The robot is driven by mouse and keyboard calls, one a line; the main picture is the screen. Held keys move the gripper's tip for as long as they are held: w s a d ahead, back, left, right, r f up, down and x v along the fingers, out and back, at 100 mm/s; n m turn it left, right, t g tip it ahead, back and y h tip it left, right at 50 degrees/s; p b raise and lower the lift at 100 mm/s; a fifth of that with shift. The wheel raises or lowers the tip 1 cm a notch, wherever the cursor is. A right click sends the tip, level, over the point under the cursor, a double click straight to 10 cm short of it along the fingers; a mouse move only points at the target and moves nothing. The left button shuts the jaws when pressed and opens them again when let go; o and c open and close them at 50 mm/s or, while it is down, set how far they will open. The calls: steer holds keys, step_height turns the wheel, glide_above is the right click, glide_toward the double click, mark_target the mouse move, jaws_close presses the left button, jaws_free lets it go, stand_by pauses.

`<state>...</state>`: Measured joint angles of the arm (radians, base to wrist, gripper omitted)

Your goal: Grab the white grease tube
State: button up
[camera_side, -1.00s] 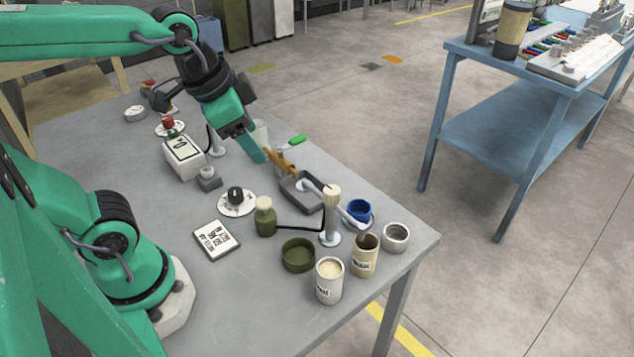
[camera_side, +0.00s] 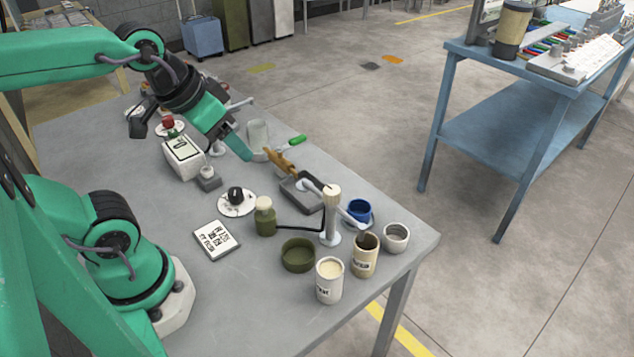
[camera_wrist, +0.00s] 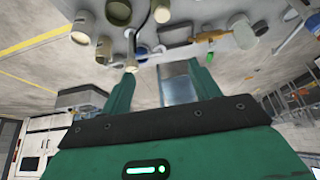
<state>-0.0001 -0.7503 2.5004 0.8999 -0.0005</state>
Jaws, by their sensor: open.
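My gripper (camera_side: 243,150) is open and empty above the far part of the grey table. In the wrist view its two fingers (camera_wrist: 163,78) stand apart with nothing between them. A plain white cylinder (camera_side: 258,135) stands just right of the gripper, partly covered by it; a pale cylinder (camera_wrist: 238,24) in the wrist view may be the same one. A white labelled container (camera_side: 329,281) with cream-coloured contents stands upright at the near table edge, well away from the gripper. I cannot tell for sure which of these is the white grease tube.
A grey tray (camera_side: 303,192) with an orange-brown tool, a post (camera_side: 331,215) with a beige top, a green bottle (camera_side: 265,217), a green bowl (camera_side: 298,256), a tan can (camera_side: 364,256) and a blue cup (camera_side: 358,212) crowd the right side. A white box (camera_side: 184,157) stands left of the gripper.

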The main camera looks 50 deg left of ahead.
steer(key=shift+o, duration=0.5)
steer(key=m+g, duration=0.4)
steer(key=g, duration=0.2)
glide_above(334, 260)
steer(key=s+d, duration=0.1)
step_height(334, 260, down, 14)
steer(key=shift+d+f+m, duration=0.2)
steer(key=shift+d+m, duration=0.05)
steer(key=shift+m, duration=0.05)
steer(key=shift+s+f, duration=0.1)
steer(key=shift+f, duration=1.2)
steer(key=shift+a, duration=0.1)
